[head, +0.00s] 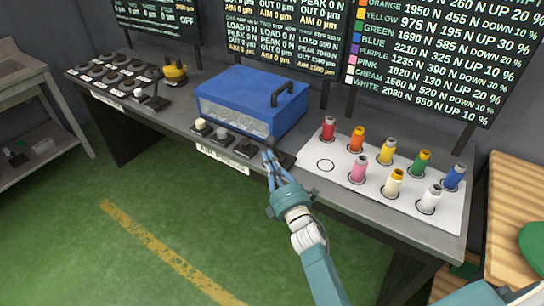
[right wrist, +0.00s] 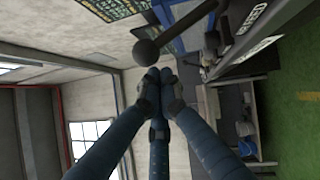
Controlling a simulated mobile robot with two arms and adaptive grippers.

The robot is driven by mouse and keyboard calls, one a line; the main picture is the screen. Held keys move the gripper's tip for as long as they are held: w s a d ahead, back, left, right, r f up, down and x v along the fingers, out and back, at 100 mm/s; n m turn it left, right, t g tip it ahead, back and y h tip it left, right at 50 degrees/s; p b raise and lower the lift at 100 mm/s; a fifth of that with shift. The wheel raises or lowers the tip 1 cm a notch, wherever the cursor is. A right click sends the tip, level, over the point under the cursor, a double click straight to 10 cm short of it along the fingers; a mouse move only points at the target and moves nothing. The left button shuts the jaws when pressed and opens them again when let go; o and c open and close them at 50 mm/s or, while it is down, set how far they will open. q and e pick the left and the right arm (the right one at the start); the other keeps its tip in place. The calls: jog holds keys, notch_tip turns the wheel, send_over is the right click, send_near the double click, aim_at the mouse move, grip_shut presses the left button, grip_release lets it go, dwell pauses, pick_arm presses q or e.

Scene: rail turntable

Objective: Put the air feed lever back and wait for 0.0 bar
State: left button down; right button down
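A row of small dark control boxes stands along the table's front edge, left of my right gripper. One has a cream knob (head: 200,125), one a grey knob (head: 221,134), and one a dark top (head: 246,146). My right gripper (head: 269,156) is over the rightmost dark box (head: 284,159) and partly hides it. In the right wrist view its fingertips (right wrist: 158,76) meet, with nothing visible between them. A black ball knob on a rod (right wrist: 147,53) is just beyond the fingertips; I cannot tell whether they touch. My left gripper is out of view.
A blue case (head: 248,92) with a clear front stands behind the controls. A white sheet (head: 316,182) with several coloured pegs lies to the right. A yellow-topped device (head: 175,72) and a dark panel of switches (head: 107,70) are at left. Text boards hang behind; no bar reading is legible.

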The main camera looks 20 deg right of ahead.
aim_at(271, 144)
jog(key=r+p, duration=0.1)
jog(key=w+r+m+p, duration=0.1)
jog(key=shift+d+g+p, duration=0.3)
jog(key=shift+d+g, duration=0.1)
jog(key=shift+w+d+r+p, duration=0.35)
jog(key=shift+d+p, duration=0.05)
pick_arm(q)
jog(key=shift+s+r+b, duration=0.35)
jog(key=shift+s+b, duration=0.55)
jog(key=shift+b, duration=0.35)
pick_arm(e)
jog(key=w+d+r, duration=0.2)
jog(key=w+d, duration=0.3)
jog(key=d, duration=0.2)
jog(key=shift+w, duration=0.2)
